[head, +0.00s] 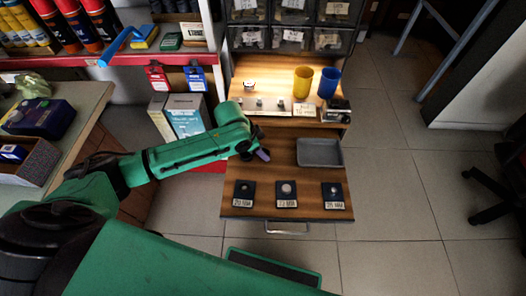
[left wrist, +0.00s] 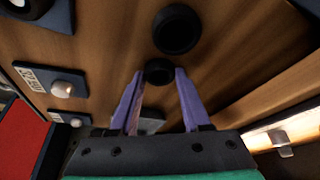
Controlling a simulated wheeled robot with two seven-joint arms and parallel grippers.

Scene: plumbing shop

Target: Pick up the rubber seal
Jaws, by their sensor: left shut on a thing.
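My left gripper (head: 262,154) is over the pulled-out wooden board, left of the grey tray. In the left wrist view its two purple fingers (left wrist: 159,76) are shut on a small black ring, the rubber seal (left wrist: 159,67), held between the fingertips. A larger black round piece (left wrist: 177,28) with a hollow middle is just beyond it over the wood. I cannot make out either black piece in the head view, where the gripper hides that spot. Whether the held seal touches the board is unclear. My right gripper is not in view.
The wooden board (head: 235,208) bears a grey tray (head: 320,152) and three dark labelled blocks, left (head: 244,194), middle (head: 287,194) and right (head: 333,195). Behind are yellow (head: 302,82) and blue (head: 329,83) cups under drawers.

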